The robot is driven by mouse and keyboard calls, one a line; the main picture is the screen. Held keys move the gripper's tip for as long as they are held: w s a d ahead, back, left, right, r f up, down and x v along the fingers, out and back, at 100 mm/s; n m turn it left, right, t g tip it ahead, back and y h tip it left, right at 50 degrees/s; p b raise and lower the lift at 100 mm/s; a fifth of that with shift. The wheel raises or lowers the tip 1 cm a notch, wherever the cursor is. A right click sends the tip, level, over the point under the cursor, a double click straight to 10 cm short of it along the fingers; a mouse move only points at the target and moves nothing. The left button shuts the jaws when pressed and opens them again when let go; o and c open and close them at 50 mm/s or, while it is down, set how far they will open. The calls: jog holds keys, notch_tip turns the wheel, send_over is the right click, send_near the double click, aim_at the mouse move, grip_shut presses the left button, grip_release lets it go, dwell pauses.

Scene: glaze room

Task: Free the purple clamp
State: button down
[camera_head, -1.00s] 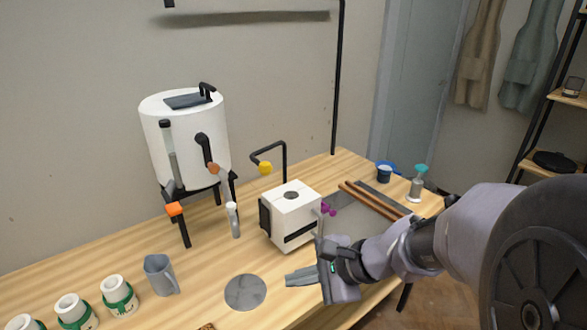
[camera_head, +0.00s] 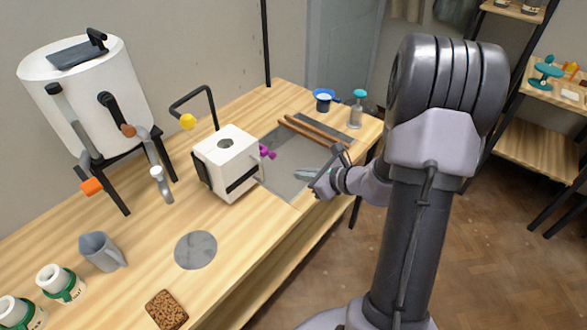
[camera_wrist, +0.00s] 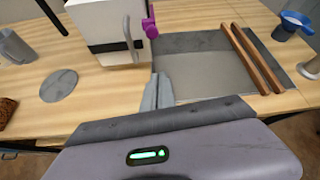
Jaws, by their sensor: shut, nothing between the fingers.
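The purple clamp (camera_head: 267,152) is a small knobbed piece on the right side of a white box-shaped block (camera_head: 227,158) with a dark band. In the wrist view the purple clamp (camera_wrist: 150,24) shows at the top, beside a pale upright bar on the block (camera_wrist: 100,25). My gripper (camera_head: 300,174) is to the right of the block and nearer the table's front edge, apart from the clamp. Its fingers are together and empty; they also show in the wrist view (camera_wrist: 157,88), pointing toward the block's lower right.
A grey slab (camera_head: 285,180) with two brown sticks (camera_head: 315,130) lies right of the block. A blue cup (camera_head: 323,101) and a teal-topped bottle (camera_head: 356,108) stand behind. A large white tank (camera_head: 85,95) is at left. A round grey disc (camera_head: 196,250) lies in front.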

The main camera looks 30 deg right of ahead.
aim_at(261, 150)
jog(key=b+x, duration=0.3)
jog(key=x, duration=0.5)
jog(key=r, duration=0.2)
jog(key=w+a+r, duration=0.1)
jog(key=shift+r, duration=0.4)
jog(key=shift+p, duration=0.3)
